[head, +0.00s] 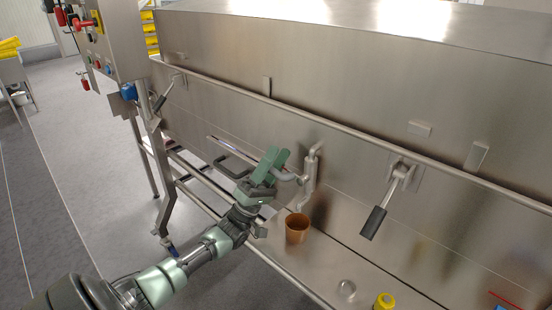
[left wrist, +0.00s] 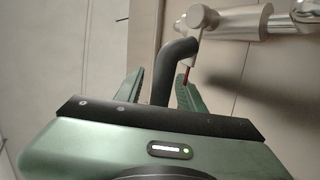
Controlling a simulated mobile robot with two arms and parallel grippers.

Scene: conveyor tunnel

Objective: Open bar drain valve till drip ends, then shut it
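The bar drain valve (head: 311,168) is a silvery pipe fitting on the steel tunnel's lower side. Its grey lever sticks out to the left (head: 284,176). My left gripper (head: 274,163) is at the lever's outer end. In the left wrist view the bent dark grey lever (left wrist: 166,66) reaches between the two green fingers (left wrist: 158,88). The fingers stand apart, with a gap showing on either side of the lever. A brown cup (head: 297,228) stands below the valve outlet. I cannot make out any drip. My right gripper is not in view.
A long rail (head: 340,122) runs along the tunnel side. A black-gripped latch handle (head: 373,221) hangs to the right, another (head: 159,103) to the left. A yellow-topped item (head: 384,301) and a small clear item (head: 346,289) are on the ledge at the front. The floor at left is open.

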